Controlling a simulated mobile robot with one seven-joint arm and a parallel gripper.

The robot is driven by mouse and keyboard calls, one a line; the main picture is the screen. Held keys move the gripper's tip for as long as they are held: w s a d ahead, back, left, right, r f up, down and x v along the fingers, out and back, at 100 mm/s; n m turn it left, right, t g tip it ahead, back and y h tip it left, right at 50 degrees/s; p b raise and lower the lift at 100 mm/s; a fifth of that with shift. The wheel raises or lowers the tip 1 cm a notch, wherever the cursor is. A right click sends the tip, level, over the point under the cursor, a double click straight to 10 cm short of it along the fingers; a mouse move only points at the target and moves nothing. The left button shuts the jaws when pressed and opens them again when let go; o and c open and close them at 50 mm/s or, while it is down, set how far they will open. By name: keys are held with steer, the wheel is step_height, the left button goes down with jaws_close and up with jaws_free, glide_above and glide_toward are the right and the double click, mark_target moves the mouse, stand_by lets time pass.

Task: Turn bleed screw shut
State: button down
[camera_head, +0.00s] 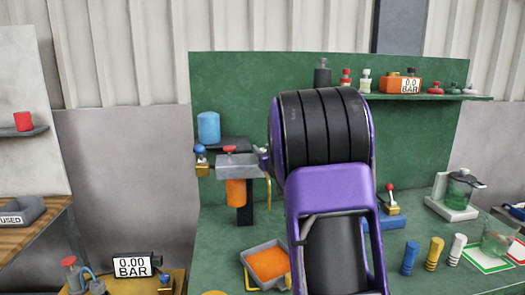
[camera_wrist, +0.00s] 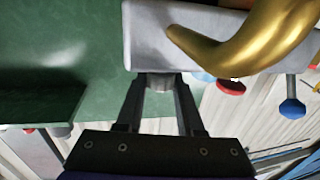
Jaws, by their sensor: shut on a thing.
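The bleed screw (camera_wrist: 160,81) is a small grey stub on the side of a grey metal block (camera_wrist: 145,42) in the wrist view. My gripper (camera_wrist: 161,90) is shut on it, one dark finger on each side; the fingertips partly hide it. A gold curved pipe (camera_wrist: 250,40) comes off the block. In the head view the grey block (camera_head: 239,165) carries a red knob (camera_head: 230,150) on top and an orange bowl (camera_head: 236,192) below. My purple and black arm stands right of it and hides most of my gripper there.
A blue-knobbed valve (camera_head: 201,158) and a blue cup (camera_head: 208,127) stand left of the block. A grey tray with orange content (camera_head: 268,264) lies below. A 0.00 BAR gauge (camera_head: 133,266) stands at front left. Blue, gold and white pegs (camera_head: 435,253) stand right of my arm.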

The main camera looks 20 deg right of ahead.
steer(key=shift+a+f+m+h+b, duration=0.15)
steer(key=shift+m+h+b, duration=0.35)
steer(key=shift+b, duration=0.6)
steer(key=shift+f+m+h+b, duration=0.15)
steer(key=shift+m+h+b, duration=0.25)
steer(key=shift+h+b, duration=0.45)
steer(key=shift+r+m+g+h+b, duration=0.2)
steer(key=shift+m+g+h+b, duration=0.55)
steer(key=shift+h, duration=0.5)
steer(key=shift+r+m+g+h+p, duration=0.3)
steer(key=shift+m+g+h+p, duration=0.25)
steer(key=shift+m+h+p, duration=0.55)
steer(key=m+g+h+p, duration=0.2)
steer(key=h+p, duration=0.1)
steer(key=p, duration=0.2)
steer(key=shift+r+h, duration=0.1)
steer(key=shift+h, duration=0.2)
steer(key=m+g+h+p, duration=0.2)
steer(key=g, duration=0.1)
steer(key=shift+w+f, duration=0.1)
steer(key=shift+f, duration=0.15)
steer(key=shift+f+m+g+h, duration=0.1)
steer(key=shift+m+g+h, duration=0.8)
steer(key=shift+m+g, duration=0.55)
steer(key=shift+g, duration=0.35)
